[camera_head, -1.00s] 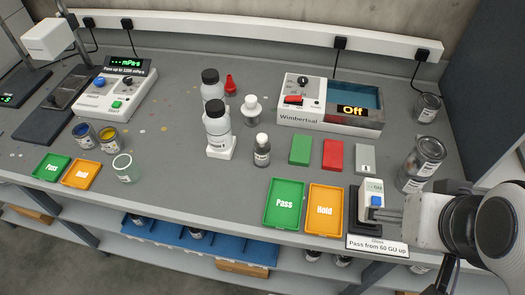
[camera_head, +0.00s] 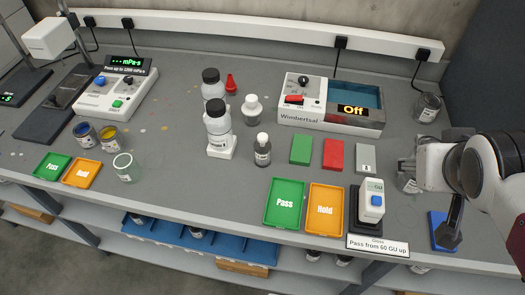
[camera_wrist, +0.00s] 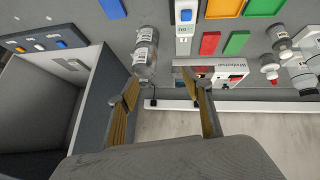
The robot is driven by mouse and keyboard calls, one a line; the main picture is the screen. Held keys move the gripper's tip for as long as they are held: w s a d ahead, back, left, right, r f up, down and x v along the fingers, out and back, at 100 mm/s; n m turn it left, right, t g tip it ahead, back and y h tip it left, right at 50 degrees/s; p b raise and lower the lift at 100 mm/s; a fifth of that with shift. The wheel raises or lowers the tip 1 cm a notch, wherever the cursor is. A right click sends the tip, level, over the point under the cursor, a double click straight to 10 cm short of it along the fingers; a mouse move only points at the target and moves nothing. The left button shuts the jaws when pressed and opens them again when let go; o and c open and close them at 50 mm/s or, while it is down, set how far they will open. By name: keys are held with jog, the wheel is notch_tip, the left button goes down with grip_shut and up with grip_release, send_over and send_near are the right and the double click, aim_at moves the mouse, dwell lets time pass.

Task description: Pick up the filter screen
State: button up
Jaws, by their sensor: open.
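I cannot make out a filter screen for certain in either view. In the head view, my gripper (camera_head: 402,170) is at the right of the bench, in front of a labelled jar (camera_head: 410,186) that it partly hides. In the wrist view, my gripper (camera_wrist: 166,95) has its two fingers wide apart with nothing between them. The labelled clear jars (camera_wrist: 145,52) lie just beyond the left finger there.
The gloss meter (camera_head: 371,201), Hold tray (camera_head: 325,230) and Pass tray (camera_head: 283,225) stand left of my gripper. A blue panel (camera_head: 441,228) lies at the front right. The Wimbertsal unit (camera_head: 310,120) and another jar (camera_head: 427,106) stand behind.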

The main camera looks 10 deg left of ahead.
jog(key=w+a+n+t+y, duration=0.1)
jog(key=w+a+n+t, duration=0.15)
jog(key=w, duration=0.75)
jog(key=w+a+n+t+y, duration=0.1)
jog(key=w+n, duration=0.3)
jog(key=w, duration=0.6)
jog(key=w+a+f+n+y, duration=0.2)
jog(key=w+a+y, duration=0.1)
jog(key=a, duration=0.1)
jog(key=n+g+y, duration=0.6)
jog(key=y, duration=0.2)
send_over(270, 154)
jog(key=w+d, duration=0.6)
jog(key=d, duration=0.2)
jog(key=f, duration=1.3)
jog(key=shift+w+a, duration=0.1)
jog(key=shift+a, duration=0.1)
jog(key=s+f+g, duration=0.1)
jog(key=s+a+f+n+g+y, duration=0.1)
jog(key=s, duration=0.1)
jog(key=s+a+f+g+y, duration=0.1)
jog(key=s, duration=0.1)
jog(key=shift+s+a+f+n+g, duration=0.1)
jog(key=shift+a+n+g, duration=0.05)
jog(key=shift+n+g, duration=0.2)
jog(key=shift+s+a+f+g, duration=0.2)
jog(key=shift+s+g, duration=0.3)
jog(key=shift+s, duration=0.2)
jog(key=shift+a, duration=0.1)
